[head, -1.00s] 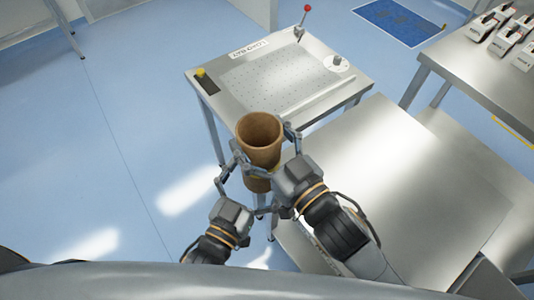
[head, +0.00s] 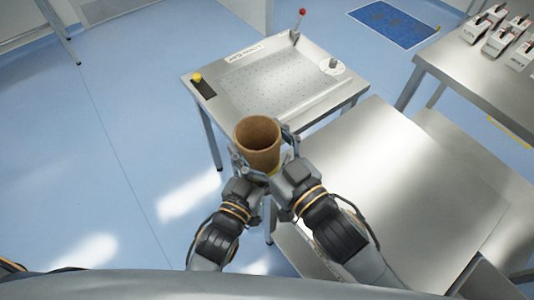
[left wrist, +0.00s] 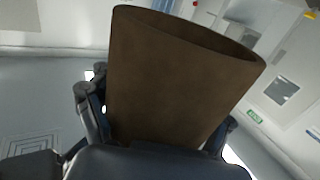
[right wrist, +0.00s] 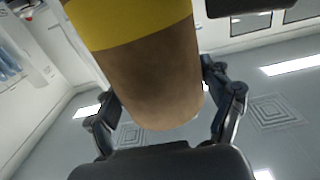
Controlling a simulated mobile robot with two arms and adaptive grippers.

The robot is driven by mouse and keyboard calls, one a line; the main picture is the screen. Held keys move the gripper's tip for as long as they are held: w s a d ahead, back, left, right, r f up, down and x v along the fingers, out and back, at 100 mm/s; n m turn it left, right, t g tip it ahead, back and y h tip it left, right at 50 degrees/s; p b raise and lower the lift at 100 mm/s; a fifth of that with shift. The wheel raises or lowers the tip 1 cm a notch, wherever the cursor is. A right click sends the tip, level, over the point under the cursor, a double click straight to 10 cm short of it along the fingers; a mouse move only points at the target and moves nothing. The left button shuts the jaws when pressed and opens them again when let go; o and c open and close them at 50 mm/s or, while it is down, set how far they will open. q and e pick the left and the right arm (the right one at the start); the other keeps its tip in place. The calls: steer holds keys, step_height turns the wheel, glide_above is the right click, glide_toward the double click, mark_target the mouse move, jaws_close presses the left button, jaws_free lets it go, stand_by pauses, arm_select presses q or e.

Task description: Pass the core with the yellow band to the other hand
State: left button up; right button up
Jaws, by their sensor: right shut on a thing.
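The brown hollow core (head: 258,142) stands roughly upright in front of me, its open end up, between my two hands. Its yellow band (right wrist: 130,22) shows in the right wrist view, and a bit of it shows low in the head view. My right gripper (head: 278,158) is shut on the core from the right. My left gripper (head: 245,165) is at the core from the left. In the left wrist view the core (left wrist: 175,80) fills the space between its fingers. The finger pads are largely hidden, so I cannot tell whether they press on it.
A metal table (head: 235,100) with a perforated plate, a yellow button and a red-knobbed lever stands just beyond the core. A bare metal table (head: 400,190) is at the right. Another table with several small white boxes (head: 497,42) is at upper right. Open floor lies left.

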arm_select(q)
steer(key=shift+s+d, duration=0.1)
steer(key=shift+d, duration=0.2)
steer(key=shift+c, duration=1.3)
arm_select(e)
steer(key=shift+s+a, duration=0.2)
steer(key=shift+a, duration=0.05)
arm_select(q)
steer(key=shift+r, duration=0.1)
arm_select(e)
steer(key=shift+r, duration=0.1)
arm_select(q)
steer(key=shift+c, duration=0.2)
arm_select(e)
steer(key=o, duration=1.6)
steer(key=shift+d, duration=0.1)
arm_select(q)
steer(key=shift+a, duration=0.1)
